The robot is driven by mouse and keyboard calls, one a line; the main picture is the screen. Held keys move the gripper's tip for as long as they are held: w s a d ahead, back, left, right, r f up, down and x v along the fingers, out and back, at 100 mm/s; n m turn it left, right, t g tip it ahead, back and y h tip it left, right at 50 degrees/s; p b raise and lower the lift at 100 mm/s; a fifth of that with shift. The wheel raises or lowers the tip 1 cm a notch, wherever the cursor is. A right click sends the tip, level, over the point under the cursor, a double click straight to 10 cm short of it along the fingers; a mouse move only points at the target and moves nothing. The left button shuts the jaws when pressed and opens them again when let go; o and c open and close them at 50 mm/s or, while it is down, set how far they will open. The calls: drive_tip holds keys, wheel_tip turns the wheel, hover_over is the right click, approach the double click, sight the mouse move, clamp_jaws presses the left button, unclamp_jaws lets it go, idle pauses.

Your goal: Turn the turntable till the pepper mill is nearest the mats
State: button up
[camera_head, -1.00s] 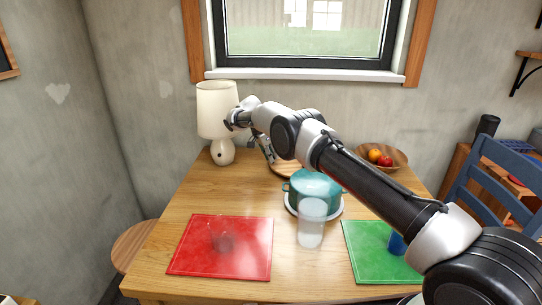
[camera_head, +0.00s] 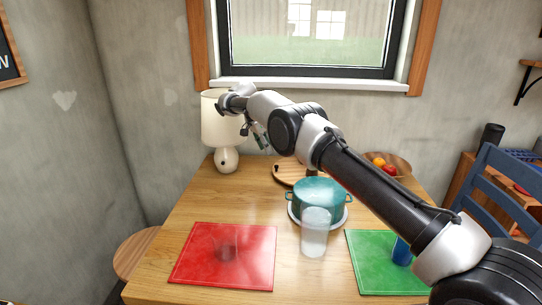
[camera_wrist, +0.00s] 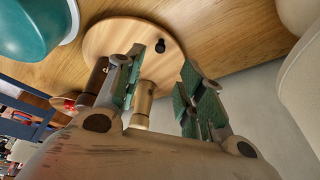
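The round wooden turntable (camera_head: 287,178) is on the table behind the teal pot, partly hidden by my arm. It also shows in the wrist view (camera_wrist: 115,38). A small black peg (camera_wrist: 160,46) stands near its rim, on the left side in the head view. A dark brown cylinder (camera_wrist: 97,76), perhaps the pepper mill, and a tan cylinder (camera_wrist: 144,102) stand on its other parts, partly hidden by my gripper. My gripper (camera_head: 259,142) is above the turntable's left side, its fingers apart and empty in the wrist view (camera_wrist: 160,85). The red mat (camera_head: 200,268) and green mat (camera_head: 375,280) lie at the front.
The teal pot (camera_head: 318,195) on a white plate stands between the turntable and the mats. A translucent cup (camera_head: 315,235) is before it. A clear glass (camera_head: 226,244) is on the red mat and a blue cup (camera_head: 402,252) on the green. The lamp (camera_head: 222,122) is close left; a fruit bowl (camera_head: 400,165) is right.

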drive_tip(key=shift+v, duration=0.85)
